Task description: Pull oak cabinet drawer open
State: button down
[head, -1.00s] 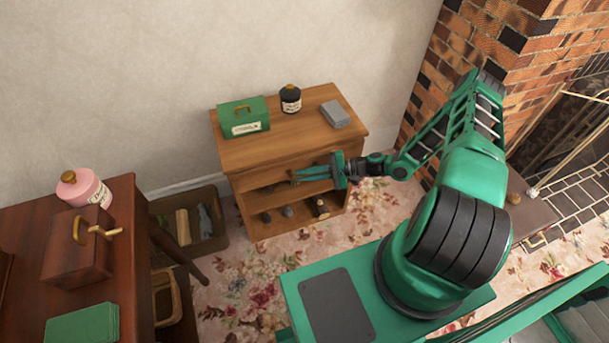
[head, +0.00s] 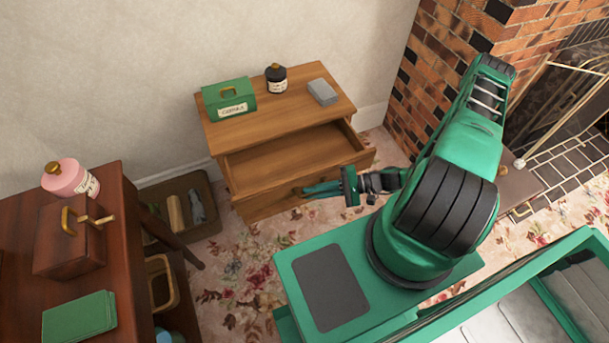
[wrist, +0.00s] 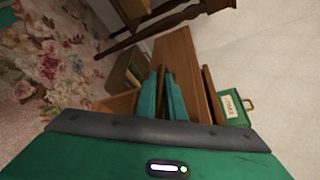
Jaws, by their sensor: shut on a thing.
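The oak cabinet (head: 225,139) stands against the wall. Its drawer (head: 290,160) is pulled well out toward me, and the inside that shows looks empty. My gripper (head: 310,191) is at the drawer's front, shut on what appears to be its handle; the handle itself is mostly hidden by the fingers. In the wrist view the green fingers (wrist: 169,98) lie close together along the wooden drawer front (wrist: 180,60).
On the cabinet top are a green box (head: 229,98), a dark jar (head: 276,78) and a grey box (head: 322,92). A dark wooden table (head: 128,240) stands at left, with a brown crate (head: 205,222) on the floor beside the cabinet. A brick fireplace (head: 450,50) rises at right.

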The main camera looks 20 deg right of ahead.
jog(key=shift+s, duration=1.8)
jog(key=c, duration=2.1)
grip_release()
jog(key=v, duration=1.1)
